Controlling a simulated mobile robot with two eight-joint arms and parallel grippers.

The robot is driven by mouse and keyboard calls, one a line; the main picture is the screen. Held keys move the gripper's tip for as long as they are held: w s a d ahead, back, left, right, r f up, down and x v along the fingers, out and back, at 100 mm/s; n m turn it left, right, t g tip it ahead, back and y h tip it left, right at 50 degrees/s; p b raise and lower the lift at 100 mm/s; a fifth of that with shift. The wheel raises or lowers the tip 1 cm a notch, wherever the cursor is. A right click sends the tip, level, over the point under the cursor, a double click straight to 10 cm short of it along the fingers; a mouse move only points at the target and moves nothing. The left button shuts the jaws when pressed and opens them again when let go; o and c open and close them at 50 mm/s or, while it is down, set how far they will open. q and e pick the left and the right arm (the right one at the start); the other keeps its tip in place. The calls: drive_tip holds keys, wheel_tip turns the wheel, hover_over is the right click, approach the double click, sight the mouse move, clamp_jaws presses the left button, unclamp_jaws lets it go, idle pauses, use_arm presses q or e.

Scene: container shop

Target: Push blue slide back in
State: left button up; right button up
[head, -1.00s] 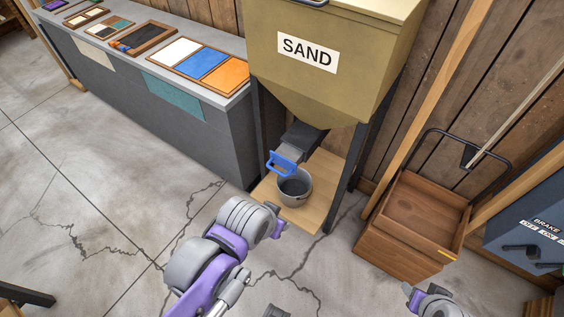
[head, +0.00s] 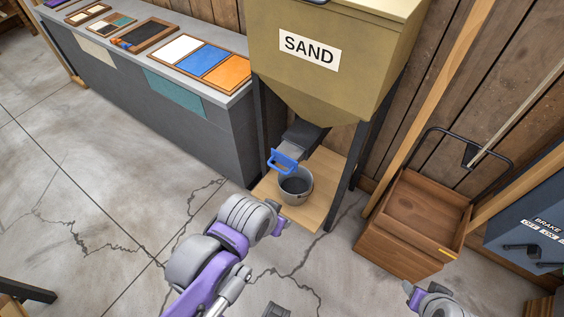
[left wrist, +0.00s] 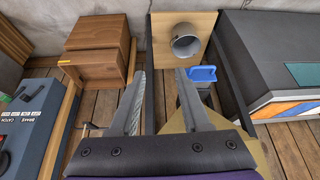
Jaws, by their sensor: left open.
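The blue slide handle (head: 284,162) sticks out on a grey plate from the spout under the sand hopper (head: 330,85). It hangs above the back left rim of a grey bucket (head: 296,187). In the left wrist view the blue handle (left wrist: 202,74) lies just right of my left gripper (left wrist: 160,75), whose two fingers are apart with nothing between them. The bucket (left wrist: 186,42) shows beyond the fingertips there.
The bucket stands on a wooden board (head: 314,217) between the hopper's dark legs (head: 358,160). A grey counter (head: 215,125) with colour trays is at left. A wooden cart (head: 400,245) and a blue brake box (head: 530,230) are at right. The cracked floor in front is clear.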

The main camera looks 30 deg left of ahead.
idle(0.4)
use_arm(q)
drive_tip(key=m+y+b, duration=1.1)
drive_tip(key=y+b, duration=0.3)
drive_tip(key=b, duration=0.5)
approach(280, 171)
drive_tip(key=b+x, duration=0.1)
drive_tip(key=x, duration=1)
drive_tip(key=shift+w+a, duration=0.1)
drive_tip(key=shift+a, duration=0.2)
use_arm(e)
wheel_tip(280, 171, down, 23)
drive_tip(key=s+g, duration=0.1)
drive_tip(key=shift+s, duration=0.25)
drive_tip(key=shift+r, duration=0.1)
use_arm(q)
clamp_jaws()
